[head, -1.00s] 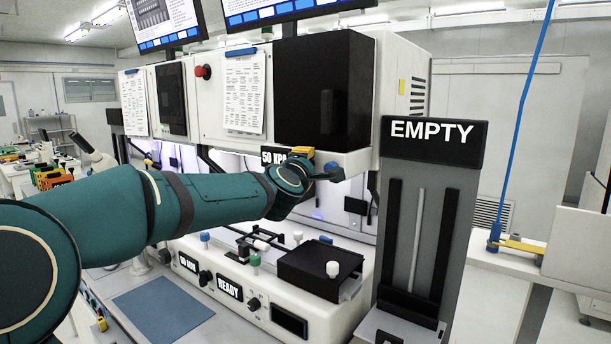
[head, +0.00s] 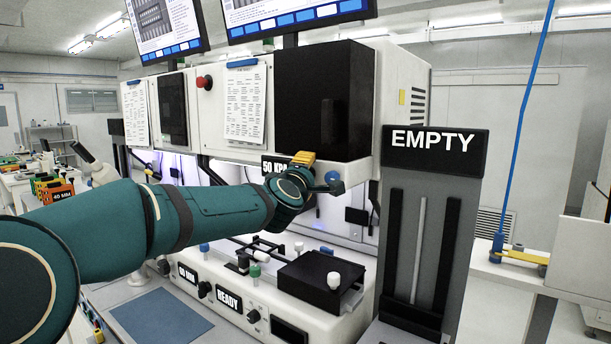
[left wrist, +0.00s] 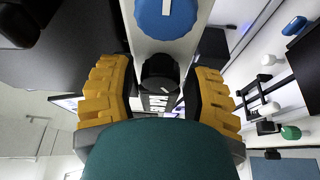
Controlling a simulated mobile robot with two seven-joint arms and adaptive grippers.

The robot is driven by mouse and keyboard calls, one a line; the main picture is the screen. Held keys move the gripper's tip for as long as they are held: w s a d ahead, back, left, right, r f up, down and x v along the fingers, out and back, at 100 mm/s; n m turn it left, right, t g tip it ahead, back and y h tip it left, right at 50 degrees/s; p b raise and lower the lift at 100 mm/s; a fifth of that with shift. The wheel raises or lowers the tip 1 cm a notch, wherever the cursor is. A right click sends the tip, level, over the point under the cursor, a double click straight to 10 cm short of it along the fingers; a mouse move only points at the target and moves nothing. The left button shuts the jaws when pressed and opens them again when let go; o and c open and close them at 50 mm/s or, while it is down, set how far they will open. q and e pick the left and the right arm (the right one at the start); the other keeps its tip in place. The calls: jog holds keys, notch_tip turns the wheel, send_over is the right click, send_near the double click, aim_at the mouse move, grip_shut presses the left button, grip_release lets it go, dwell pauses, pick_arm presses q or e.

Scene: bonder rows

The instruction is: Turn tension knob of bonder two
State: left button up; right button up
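My left gripper (head: 311,160) is at the front lower edge of the bonder's white upper housing, right of its 50 KPA label (head: 272,166). In the left wrist view its two yellow fingers (left wrist: 160,95) are open, one on each side of a black knob (left wrist: 160,70). Small gaps show between the knob and the fingers. A blue knob (left wrist: 167,15) with a white mark lies just beyond the black one; it also shows in the head view (head: 333,177). The black knob is hidden behind the gripper in the head view. My right gripper is not in view.
A grey stand marked EMPTY (head: 433,140) stands close on the right. Below the arm is the bonder's white base (head: 290,318) with a READY label, small knobs and a black block (head: 307,276). A blue mat (head: 160,318) lies in front.

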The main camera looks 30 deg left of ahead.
pick_arm(q)
jog(key=shift+d, duration=0.1)
jog(key=v, duration=1.2)
jog(key=shift+f, duration=0.15)
